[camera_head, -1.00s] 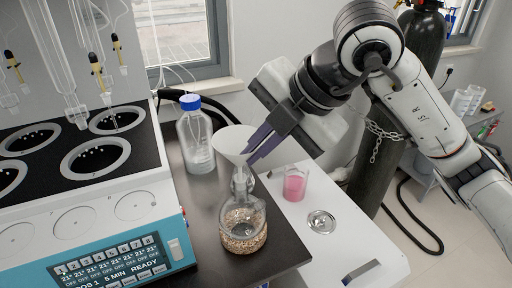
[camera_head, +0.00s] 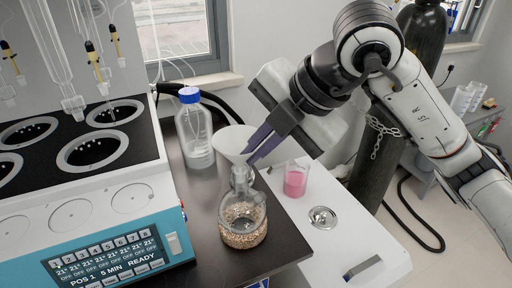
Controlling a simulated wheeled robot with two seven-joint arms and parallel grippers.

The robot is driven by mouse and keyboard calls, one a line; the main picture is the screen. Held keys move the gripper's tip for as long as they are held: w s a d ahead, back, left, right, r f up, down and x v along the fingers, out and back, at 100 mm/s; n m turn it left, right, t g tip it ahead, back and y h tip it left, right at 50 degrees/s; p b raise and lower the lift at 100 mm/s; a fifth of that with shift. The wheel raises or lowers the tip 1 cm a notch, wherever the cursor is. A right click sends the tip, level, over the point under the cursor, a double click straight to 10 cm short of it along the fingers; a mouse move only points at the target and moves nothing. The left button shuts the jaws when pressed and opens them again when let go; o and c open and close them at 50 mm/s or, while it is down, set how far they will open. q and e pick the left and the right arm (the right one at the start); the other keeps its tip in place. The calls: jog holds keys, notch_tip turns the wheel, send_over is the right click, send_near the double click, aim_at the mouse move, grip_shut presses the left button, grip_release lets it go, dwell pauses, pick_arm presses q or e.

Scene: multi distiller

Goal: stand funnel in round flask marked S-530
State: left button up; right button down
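The white funnel (camera_head: 230,139) is upright, wide mouth up, at the neck of the round flask (camera_head: 243,222). The flask is clear glass with brown grains in it and stands at the black bench's right edge. My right gripper (camera_head: 251,154) comes from the right, its dark fingers closed at the funnel's right rim. The flask neck overlaps the funnel's lower part, so I cannot tell whether the stem is inside the neck. No S-530 marking is readable. My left gripper is not in view.
A blue-capped bottle (camera_head: 195,135) stands behind left of the funnel. A beaker with pink contents (camera_head: 296,180) and a small round glass dish (camera_head: 322,217) are on the white surface at right. The distiller (camera_head: 120,225) fills the left.

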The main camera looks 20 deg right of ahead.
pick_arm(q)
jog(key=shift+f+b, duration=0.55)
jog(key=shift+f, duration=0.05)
pick_arm(e)
jog(key=shift+f, duration=0.7)
jog(key=c, duration=1.9)
grip_release()
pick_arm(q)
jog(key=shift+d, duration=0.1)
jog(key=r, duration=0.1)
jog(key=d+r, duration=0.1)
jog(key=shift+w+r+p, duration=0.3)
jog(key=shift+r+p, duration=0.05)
pick_arm(e)
jog(key=v, duration=1)
jog(key=shift+r, duration=0.2)
jog(key=shift+s, duration=0.1)
